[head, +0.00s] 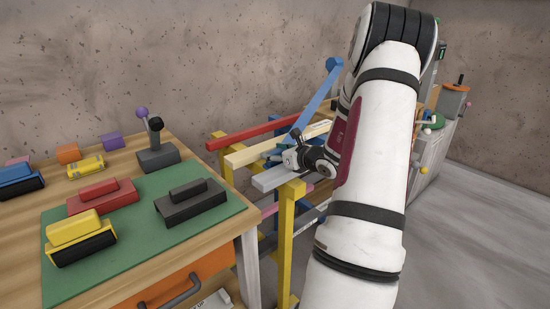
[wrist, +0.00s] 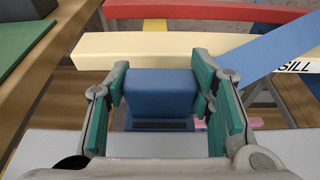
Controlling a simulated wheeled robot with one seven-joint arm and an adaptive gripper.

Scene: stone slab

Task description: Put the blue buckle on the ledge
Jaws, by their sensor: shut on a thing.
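The blue buckle (wrist: 160,92) is a blue block between the teal pads of my gripper (wrist: 162,80) in the wrist view. The gripper is shut on it, a pad against each side. The buckle is over the area between the cream bar (wrist: 150,52) and the pale grey bar (wrist: 45,145); its exact height is unclear. In the head view my gripper (head: 284,150) is at the rack of bars, and the buckle is mostly hidden. The cream bar carries the letters SILL. No bar shows a readable ledge label, so I cannot tell which is the ledge.
A red bar (head: 252,132) lies behind the cream one. A blue slanted bar (head: 318,96) rises to the right of my gripper. Yellow posts (head: 287,245) hold the rack. The workbench at left has a green mat (head: 142,245) with several clamp-like blocks.

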